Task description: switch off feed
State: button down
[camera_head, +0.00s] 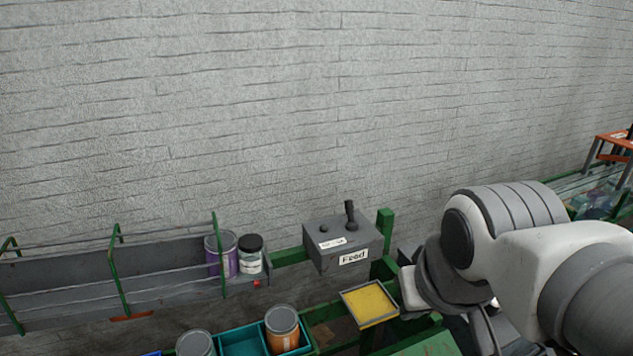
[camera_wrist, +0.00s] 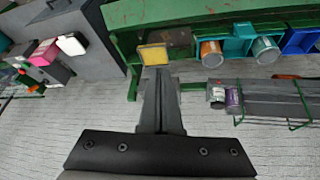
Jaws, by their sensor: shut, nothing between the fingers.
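The grey feed box (camera_head: 335,250), labelled "Feed", stands on a green frame by the wall in the head view. A dark lever (camera_head: 350,213) sticks up from its top, close to upright, with a small dark knob (camera_head: 324,229) to its left. A second small label on the box is too small to read surely. My gripper (camera_wrist: 159,72) is shut and empty in the wrist view. In the head view my arm is right of the box, and its fingers cannot be made out. I cannot make out the lever in the wrist view.
A yellow-topped tray (camera_head: 369,303) lies below and right of the box. A wire-railed shelf (camera_head: 70,285) with a purple can (camera_head: 221,255) and a dark-lidded jar (camera_head: 250,255) is to the left. An orange can (camera_head: 282,330) stands in front. Air above the box is clear.

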jog(key=w+d+f+n+g+h, duration=0.2)
jog(key=w+d+n+h, duration=0.15)
jog(key=w, duration=0.75)
jog(key=n+t+h+b, duration=0.2)
jog(key=n+t+h, duration=0.55)
jog(key=n, duration=0.25)
send_near(350, 212)
jog(key=w+a, duration=0.1)
jog(key=a, duration=0.1)
jog(key=shift+w+a+r+t+y, duration=0.2)
jog(key=shift+w+a+t+y, duration=0.1)
jog(key=shift+w+a, duration=0.1)
jog(key=shift+d, duration=0.1)
jog(key=x, duration=1)
jog(key=shift+s+f+m+b, duration=0.15)
jog(key=shift+m+b, duration=0.1)
jog(key=shift+b, duration=0.3)
